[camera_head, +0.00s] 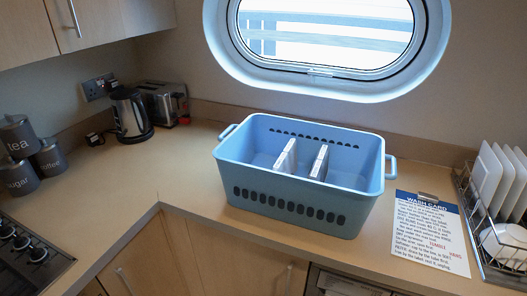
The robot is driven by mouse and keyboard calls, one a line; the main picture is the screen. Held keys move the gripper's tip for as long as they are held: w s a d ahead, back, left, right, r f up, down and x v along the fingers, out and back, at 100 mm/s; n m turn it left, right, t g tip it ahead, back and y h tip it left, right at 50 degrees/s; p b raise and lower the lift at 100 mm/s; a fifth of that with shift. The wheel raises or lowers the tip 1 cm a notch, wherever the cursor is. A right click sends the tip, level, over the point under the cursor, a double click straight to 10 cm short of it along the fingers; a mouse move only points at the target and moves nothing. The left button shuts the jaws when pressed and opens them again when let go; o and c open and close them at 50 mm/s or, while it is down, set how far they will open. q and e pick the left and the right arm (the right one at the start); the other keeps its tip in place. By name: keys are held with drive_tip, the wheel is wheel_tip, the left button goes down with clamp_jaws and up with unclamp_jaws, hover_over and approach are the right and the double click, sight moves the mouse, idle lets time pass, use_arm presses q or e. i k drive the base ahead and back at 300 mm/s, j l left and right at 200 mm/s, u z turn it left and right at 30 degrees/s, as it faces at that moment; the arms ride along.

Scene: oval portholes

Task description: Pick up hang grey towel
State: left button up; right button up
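No grey towel can be made out for certain. A pale strip (345,285) shows at the bottom edge, on the dark-topped front below the counter; it is cut off, and I cannot tell whether it is cloth. A blue laundry basket (300,208) with oval holes and side handles stands on the counter. Two thin white upright pieces (287,157) are inside it; its floor is partly hidden. A printed wash card (430,235) lies to the right of the basket. Neither of my grippers is in view.
A dish rack (490,240) with white plates and a bowl stands at the right. A kettle (130,115), toaster (163,103) and grey canisters (48,158) stand at the left. A hob (25,255) is at lower left. The counter (175,175) left of the basket is clear.

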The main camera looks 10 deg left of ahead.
sight(318, 171)
drive_tip(key=l, duration=0.35)
drive_tip(key=l+u, duration=0.15)
drive_tip(key=u, duration=0.2)
drive_tip(key=i+l+u, duration=0.1)
drive_tip(key=l+u, duration=0.15)
drive_tip(key=u, duration=0.15)
drive_tip(key=l+u, duration=0.2)
drive_tip(key=u, duration=0.15)
